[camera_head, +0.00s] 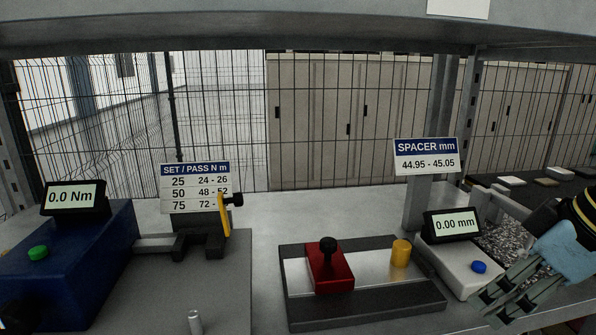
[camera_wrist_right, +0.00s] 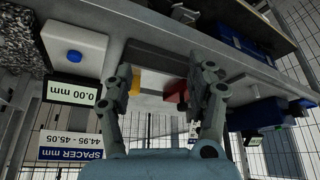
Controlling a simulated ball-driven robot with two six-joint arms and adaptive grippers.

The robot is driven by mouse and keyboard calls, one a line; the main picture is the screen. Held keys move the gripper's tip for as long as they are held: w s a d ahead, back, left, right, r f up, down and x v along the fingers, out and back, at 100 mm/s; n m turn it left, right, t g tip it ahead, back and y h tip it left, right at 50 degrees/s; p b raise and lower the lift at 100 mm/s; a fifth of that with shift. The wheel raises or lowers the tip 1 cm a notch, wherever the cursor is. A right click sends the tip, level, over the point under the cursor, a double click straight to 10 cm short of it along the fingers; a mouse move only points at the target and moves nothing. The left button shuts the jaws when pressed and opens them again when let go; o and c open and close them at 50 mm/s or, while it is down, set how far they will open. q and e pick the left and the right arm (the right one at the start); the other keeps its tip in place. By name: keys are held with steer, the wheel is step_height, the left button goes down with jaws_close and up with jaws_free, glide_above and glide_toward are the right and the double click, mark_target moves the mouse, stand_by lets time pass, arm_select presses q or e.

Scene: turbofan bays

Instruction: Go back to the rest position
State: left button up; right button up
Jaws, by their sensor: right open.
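My right gripper (camera_head: 497,308) is at the lower right of the head view, in front of the grey measuring unit (camera_head: 468,263) with a blue button and a 0.00 mm display (camera_head: 452,225). Its two fingers are apart with nothing between them. The right wrist view shows the open fingers (camera_wrist_right: 165,85), with the bench fixture beyond them.
A dark fixture (camera_head: 375,305) holds a red block (camera_head: 330,270) with a black knob and a yellow cylinder (camera_head: 401,253). A blue torque tester (camera_head: 75,245) stands left. A small metal pin (camera_head: 195,321) stands at the front. Sign posts and a shelf rise behind.

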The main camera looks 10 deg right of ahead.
steer(key=s+a+f+m+h, duration=0.35)
steer(key=s+a+f, duration=0.35)
steer(key=s+f, duration=0.35)
step_height(320, 180, down, 32)
steer(key=s+d+f+g+b, duration=0.1)
steer(key=s+d+g+b, duration=0.15)
steer(key=b, duration=0.45)
arm_select(q)
step_height(320, 180, down, 12)
steer(key=s+b, duration=0.1)
steer(key=b, duration=0.3)
steer(key=shift+s+g+b, duration=0.3)
steer(key=shift+s, duration=0.1)
arm_select(e)
steer(key=s+d+f+g, duration=0.1)
steer(key=s+f, duration=1.7)
steer(key=f, duration=0.2)
steer(key=shift+d+y, duration=0.2)
steer(key=shift+y, duration=0.25)
